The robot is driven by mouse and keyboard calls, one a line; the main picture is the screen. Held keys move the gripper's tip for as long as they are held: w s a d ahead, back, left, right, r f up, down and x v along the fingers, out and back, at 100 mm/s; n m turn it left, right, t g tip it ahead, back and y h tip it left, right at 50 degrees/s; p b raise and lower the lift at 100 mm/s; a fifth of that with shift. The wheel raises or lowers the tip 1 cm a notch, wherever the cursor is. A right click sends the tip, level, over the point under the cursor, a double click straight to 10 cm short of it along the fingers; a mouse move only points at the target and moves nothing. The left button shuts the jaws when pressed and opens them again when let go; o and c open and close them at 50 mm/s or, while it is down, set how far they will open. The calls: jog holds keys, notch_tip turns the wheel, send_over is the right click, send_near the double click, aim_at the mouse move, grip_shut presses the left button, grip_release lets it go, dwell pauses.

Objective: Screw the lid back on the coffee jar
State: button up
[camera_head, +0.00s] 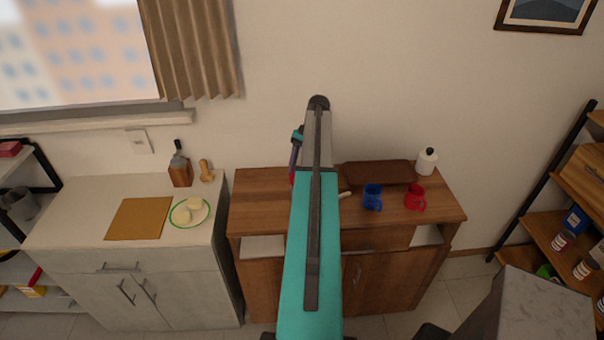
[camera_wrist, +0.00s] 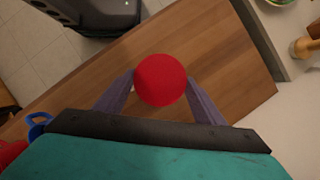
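A round red lid (camera_wrist: 160,80) is seen from above in the wrist view, over the wooden cabinet top. The purple fingers of my gripper (camera_wrist: 160,88) stand on its left and right sides and appear to press against it. In the head view my gripper (camera_head: 294,168) points down at the cabinet's left part, with a sliver of red at its tips. The coffee jar cannot be made out; whatever is under the lid is hidden by the lid and my arm.
The wooden cabinet (camera_head: 258,190) also carries a blue mug (camera_head: 372,198), a red mug (camera_head: 415,198), a brown tray (camera_head: 380,173) and a white container with a black knob (camera_head: 427,161). A pale counter (camera_head: 85,225) with a plate (camera_head: 190,212) stands on the left.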

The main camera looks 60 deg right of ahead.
jog(key=shift+s, duration=0.1)
jog(key=shift+c, duration=0.9)
jog(key=m+t, duration=0.1)
jog(key=m, duration=0.2)
jog(key=m+t, duration=0.1)
jog(key=m, duration=0.2)
jog(key=shift+s+a+h, duration=0.2)
jog(key=shift+h, duration=0.2)
jog(key=shift+m+t+h, duration=0.4)
jog(key=shift+m+t, duration=0.1)
jog(key=shift+m, duration=0.9)
jog(key=m, duration=0.2)
jog(key=m+h, duration=0.1)
jog(key=shift+s+a+m+t, duration=0.1)
jog(key=shift+a+m+t, duration=0.15)
jog(key=shift+m+t, duration=0.15)
jog(key=shift+f+m+h, duration=0.1)
jog(key=shift+m+h, duration=0.5)
jog(key=shift+m, duration=0.75)
jog(key=shift+m+h, duration=0.6)
jog(key=shift+m, duration=0.75)
jog(key=shift+a, duration=0.1)
